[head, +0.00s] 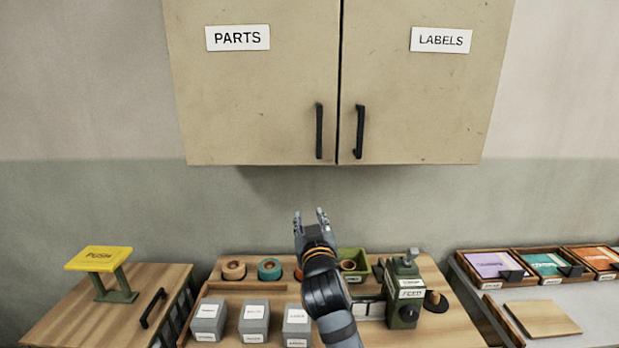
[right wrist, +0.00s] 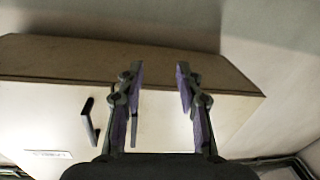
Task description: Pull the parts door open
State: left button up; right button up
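The parts door (head: 250,95) is the left door of a beige wall cabinet, marked PARTS, and it is closed. Its black vertical handle (head: 319,131) is near the door's lower right edge. My right gripper (head: 309,213) is below the cabinet and below that handle, open and empty, fingers pointing up. In the right wrist view the cabinet appears upside down, with my open fingers (right wrist: 159,73) in front of it. A dark handle (right wrist: 134,131) shows partly beside the left finger, apparently the parts handle. My left gripper is not in view.
The closed labels door (head: 425,95) has its own handle (head: 358,131) close by on the right. Below stand a wooden bench (head: 240,262) with grey boxes and tape rolls, a green device (head: 407,295), and a yellow push plate (head: 99,258). The wall around the cabinet is clear.

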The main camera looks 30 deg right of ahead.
aim_at(319, 127)
jog(key=s+r+m+t+h, duration=0.2)
jog(key=r, duration=0.6)
jog(key=s+r+m+t+h, duration=0.1)
jog(key=s+r+h, duration=0.1)
jog(key=r, duration=0.7)
jog(key=p+x, duration=0.5)
jog(key=x, duration=0.5)
jog(key=shift+d+f, duration=0.1)
jog(key=shift+d, duration=0.1)
jog(key=shift+w+d+p, duration=0.1)
jog(key=shift+w+p, duration=0.2)
jog(key=shift+w, duration=0.1)
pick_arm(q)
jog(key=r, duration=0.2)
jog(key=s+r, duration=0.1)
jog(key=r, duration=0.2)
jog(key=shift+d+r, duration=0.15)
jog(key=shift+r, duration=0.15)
pick_arm(e)
jog(key=shift+c, duration=0.3)
grip_shut()
